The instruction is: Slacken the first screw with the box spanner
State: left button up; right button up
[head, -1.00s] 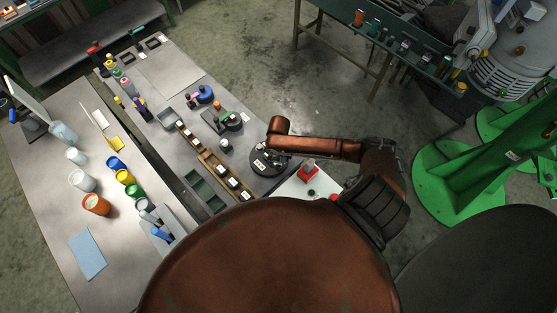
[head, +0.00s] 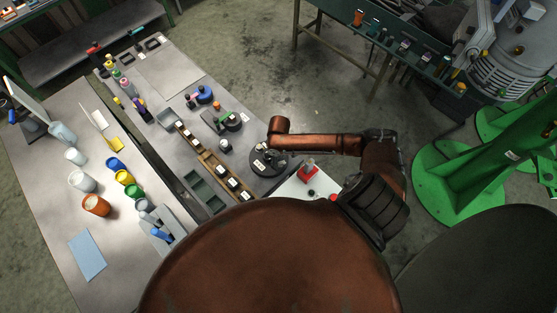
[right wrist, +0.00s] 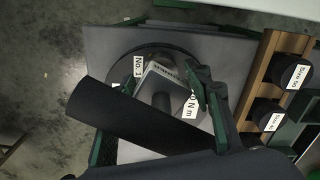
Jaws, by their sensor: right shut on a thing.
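My right gripper (head: 268,152) is over a dark round base (head: 262,168) with white labels, at the right edge of the near table. In the right wrist view my right gripper (right wrist: 160,118) is shut, with a thick black cylinder (right wrist: 125,112) lying slantwise between its green fingers. I take this cylinder for the box spanner; its working end is hidden. Behind it is the round base marked "No. 1" (right wrist: 138,68), with a grey block (right wrist: 160,82) and a label ending in "N m". The first screw cannot be made out. My left gripper is not in view.
A wooden rack (head: 212,165) stands left of the round base; in the wrist view it holds black pieces with size labels (right wrist: 290,72). Coloured pots stand on the left table.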

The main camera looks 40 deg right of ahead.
jog(key=shift+d+n, duration=0.1)
jog(key=shift+n, duration=0.8)
jog(key=shift+m+p, duration=0.3)
jog(key=shift+p, duration=0.05)
jog(key=shift+r, duration=0.1)
jog(key=shift+r, duration=2.45)
